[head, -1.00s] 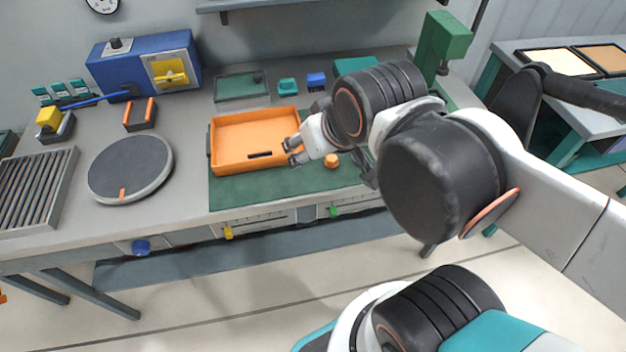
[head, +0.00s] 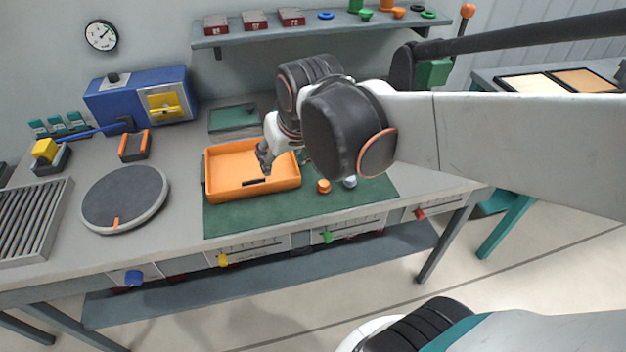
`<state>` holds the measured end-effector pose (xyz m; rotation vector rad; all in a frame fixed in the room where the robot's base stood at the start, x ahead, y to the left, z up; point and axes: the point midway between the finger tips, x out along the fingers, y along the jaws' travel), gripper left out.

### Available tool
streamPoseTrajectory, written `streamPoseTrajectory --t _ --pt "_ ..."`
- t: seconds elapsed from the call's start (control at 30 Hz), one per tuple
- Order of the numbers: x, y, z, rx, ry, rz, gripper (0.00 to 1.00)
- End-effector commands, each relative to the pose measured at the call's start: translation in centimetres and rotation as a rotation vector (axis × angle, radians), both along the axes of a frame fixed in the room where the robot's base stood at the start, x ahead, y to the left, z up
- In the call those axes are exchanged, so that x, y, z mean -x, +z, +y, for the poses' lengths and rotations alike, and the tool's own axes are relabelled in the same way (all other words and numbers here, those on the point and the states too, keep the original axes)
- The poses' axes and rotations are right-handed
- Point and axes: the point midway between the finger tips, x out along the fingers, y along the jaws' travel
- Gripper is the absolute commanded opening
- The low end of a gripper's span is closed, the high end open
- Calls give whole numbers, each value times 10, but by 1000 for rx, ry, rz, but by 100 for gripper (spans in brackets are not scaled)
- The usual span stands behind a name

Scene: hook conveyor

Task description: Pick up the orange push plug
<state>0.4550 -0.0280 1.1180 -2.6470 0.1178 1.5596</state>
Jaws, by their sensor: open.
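The orange push plug (head: 323,186) is a small round piece standing on the green mat (head: 262,218), just right of the orange tray. A small grey round piece (head: 349,181) stands to its right. My gripper (head: 264,164) is open and points down over the orange tray (head: 208,176), to the left of the plug and apart from it. The fingertips are small and partly hard to make out against the tray.
A dark slot-like piece (head: 253,182) lies in the tray. A grey turntable (head: 124,198) and a blue machine (head: 112,104) stand at left. A shelf (head: 238,38) with red boxes hangs behind. The front of the mat is clear.

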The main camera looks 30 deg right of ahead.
Motion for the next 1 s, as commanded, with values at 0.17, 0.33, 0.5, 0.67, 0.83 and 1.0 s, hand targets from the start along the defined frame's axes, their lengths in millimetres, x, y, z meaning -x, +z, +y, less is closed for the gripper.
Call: streamPoseTrajectory --t 0.17,0.33,0.5,0.67,0.83,1.0 --pt "-34 -18 -23 12 -9 77 54" --pt "-46 -30 -56 61 105 234 54" --pt "-48 -46 -88 78 249 387 54" --pt "-46 -57 -106 71 342 473 54" --pt "-44 -66 -113 64 382 505 54" --pt "-44 -94 -113 65 383 506 54"
